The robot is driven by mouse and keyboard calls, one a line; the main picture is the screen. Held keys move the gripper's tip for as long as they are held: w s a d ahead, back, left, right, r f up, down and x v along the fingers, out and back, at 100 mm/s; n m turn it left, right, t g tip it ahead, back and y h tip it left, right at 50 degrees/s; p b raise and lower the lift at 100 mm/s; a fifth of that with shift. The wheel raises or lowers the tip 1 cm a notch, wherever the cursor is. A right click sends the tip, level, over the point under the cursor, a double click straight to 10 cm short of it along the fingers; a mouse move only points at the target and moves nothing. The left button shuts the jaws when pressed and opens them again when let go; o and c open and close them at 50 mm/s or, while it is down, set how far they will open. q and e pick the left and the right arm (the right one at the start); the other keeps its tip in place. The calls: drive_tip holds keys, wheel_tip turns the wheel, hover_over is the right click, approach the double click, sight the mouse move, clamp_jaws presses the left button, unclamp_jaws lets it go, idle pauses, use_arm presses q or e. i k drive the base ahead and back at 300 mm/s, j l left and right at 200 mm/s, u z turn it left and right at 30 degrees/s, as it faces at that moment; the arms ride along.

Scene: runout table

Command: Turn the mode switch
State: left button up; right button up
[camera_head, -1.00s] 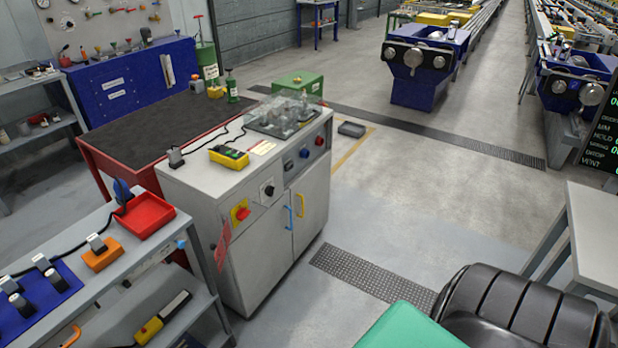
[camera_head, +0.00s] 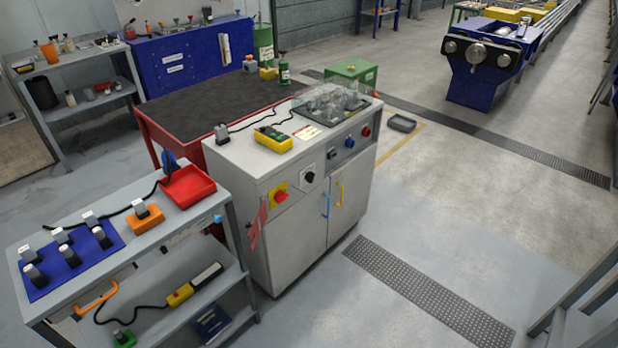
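A light grey control cabinet (camera_head: 300,230) stands near the middle of the view. Its front panel carries a black rotary switch on a white plate (camera_head: 308,177), which looks like the mode switch. To its left is a red rotary handle on a yellow plate (camera_head: 278,194). To its right are a small dark switch (camera_head: 331,153), a blue knob (camera_head: 349,142) and a red knob (camera_head: 366,131). The switch's exact pointer direction is too small to tell. Neither of my grippers is in view.
A grey shelf cart (camera_head: 190,222) with a red tray (camera_head: 188,186) stands left of the cabinet. A dark-topped red table (camera_head: 215,105) is behind it. The cabinet doors have blue and yellow handles. The floor (camera_head: 440,220) in front and to the right is mostly clear.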

sight(310, 176)
drive_tip(key=i+l+u, duration=0.1)
drive_tip(key=i+l, duration=0.15)
drive_tip(key=i+l+u, duration=0.15)
drive_tip(key=l, duration=0.3)
drive_tip(key=i+l+u, duration=0.1)
drive_tip(key=i+l, duration=0.2)
drive_tip(key=l, duration=0.1)
